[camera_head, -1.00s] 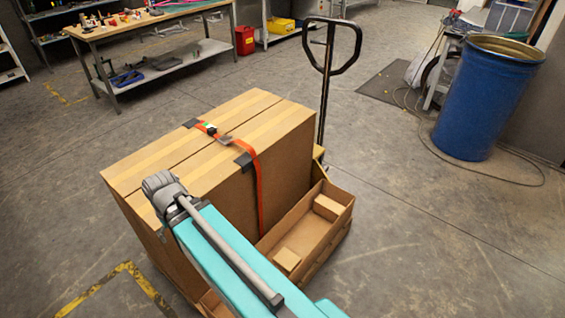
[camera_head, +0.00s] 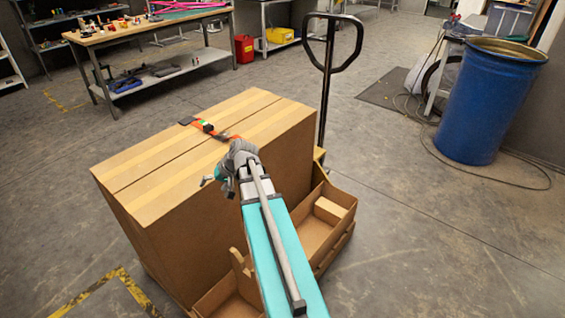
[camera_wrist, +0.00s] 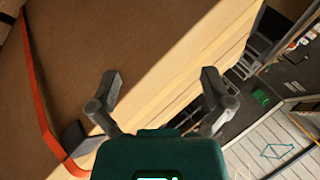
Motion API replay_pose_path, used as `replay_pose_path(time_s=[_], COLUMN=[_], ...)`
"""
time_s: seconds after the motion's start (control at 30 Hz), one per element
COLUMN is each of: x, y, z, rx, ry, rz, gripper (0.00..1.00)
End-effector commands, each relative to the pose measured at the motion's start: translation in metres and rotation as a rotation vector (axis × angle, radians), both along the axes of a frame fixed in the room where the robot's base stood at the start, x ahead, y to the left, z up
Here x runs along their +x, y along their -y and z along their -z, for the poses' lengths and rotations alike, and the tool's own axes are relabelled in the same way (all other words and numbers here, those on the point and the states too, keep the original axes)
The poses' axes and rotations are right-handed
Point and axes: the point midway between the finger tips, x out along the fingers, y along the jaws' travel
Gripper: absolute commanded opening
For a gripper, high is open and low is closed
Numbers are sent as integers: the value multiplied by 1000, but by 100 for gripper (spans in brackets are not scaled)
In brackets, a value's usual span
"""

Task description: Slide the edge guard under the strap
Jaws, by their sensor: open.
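The orange strap (camera_head: 206,128) crosses the top of a large cardboard box (camera_head: 150,190). In the wrist view the strap (camera_wrist: 40,105) runs down the left side and bends at the lower left. A dark edge guard (camera_wrist: 75,138) sits at that bend, touching the strap; whether it lies under the strap I cannot tell. My arm hides the strap's near part in the head view.
A cardboard tray (camera_head: 320,225) with small boxes lies by the box's near right side. A pallet jack handle (camera_head: 328,85) rises behind. A blue drum (camera_head: 485,105) stands at the right and a workbench (camera_head: 150,30) at the back left.

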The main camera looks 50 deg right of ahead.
Motion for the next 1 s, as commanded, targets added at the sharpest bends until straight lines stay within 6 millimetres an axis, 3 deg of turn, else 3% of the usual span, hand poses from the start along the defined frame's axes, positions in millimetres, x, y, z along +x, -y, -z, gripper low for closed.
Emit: replay_pose_path(time_s=[0.03, 0.37, 0.7, 0.83, 1.0], x=[2, -1, -29, -40, -47], y=[19, 126, 236, 262, 277], z=[7, 13, 12, 10, 8], rx=[18, 128, 201, 217, 224], ry=[25, 209, 397, 443, 472], rz=[31, 221, 411, 456, 484], gripper=[100, 100, 100, 100, 100])
